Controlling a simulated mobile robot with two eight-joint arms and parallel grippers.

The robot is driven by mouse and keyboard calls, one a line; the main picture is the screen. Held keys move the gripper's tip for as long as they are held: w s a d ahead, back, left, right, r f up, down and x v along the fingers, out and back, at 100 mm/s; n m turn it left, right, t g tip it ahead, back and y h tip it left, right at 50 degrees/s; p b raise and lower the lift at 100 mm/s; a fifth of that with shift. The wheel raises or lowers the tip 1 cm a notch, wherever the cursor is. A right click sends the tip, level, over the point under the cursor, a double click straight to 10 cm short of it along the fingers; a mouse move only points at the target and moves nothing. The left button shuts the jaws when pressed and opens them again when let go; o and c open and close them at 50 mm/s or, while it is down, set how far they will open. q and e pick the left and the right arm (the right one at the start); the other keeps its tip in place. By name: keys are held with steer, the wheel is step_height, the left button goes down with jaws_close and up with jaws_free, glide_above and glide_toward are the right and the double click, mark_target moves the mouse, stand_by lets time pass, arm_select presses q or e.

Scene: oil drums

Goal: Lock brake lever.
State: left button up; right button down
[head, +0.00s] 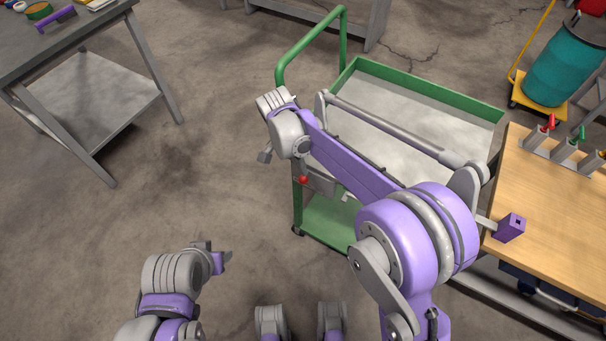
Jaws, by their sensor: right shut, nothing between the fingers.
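A green cart (425,88) with a grey tray stands ahead of me, with a tall green handle at its left end. A small red knob (303,180), apparently on the brake lever, shows at the cart's left end, just below my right forearm. The rest of the lever is hard to make out. My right gripper (264,156) is left of the cart and the knob, shut and empty, apart from the knob. My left gripper (225,260) is low at the left of centre, over the floor. Its fingers are too small to tell open from shut.
A wooden-topped table (560,235) with several coloured-handled tools (548,122) stands close on the right. A teal drum (562,65) sits on a yellow trolley at upper right. A grey workbench (90,30) stands at upper left. The floor left of the cart is clear.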

step_height(320, 180, up, 5)
steer(key=w+a, duration=0.2)
steer(key=shift+w+a+p, duration=0.2)
steer(key=shift+a+p, duration=0.1)
steer(key=shift+a, duration=0.1)
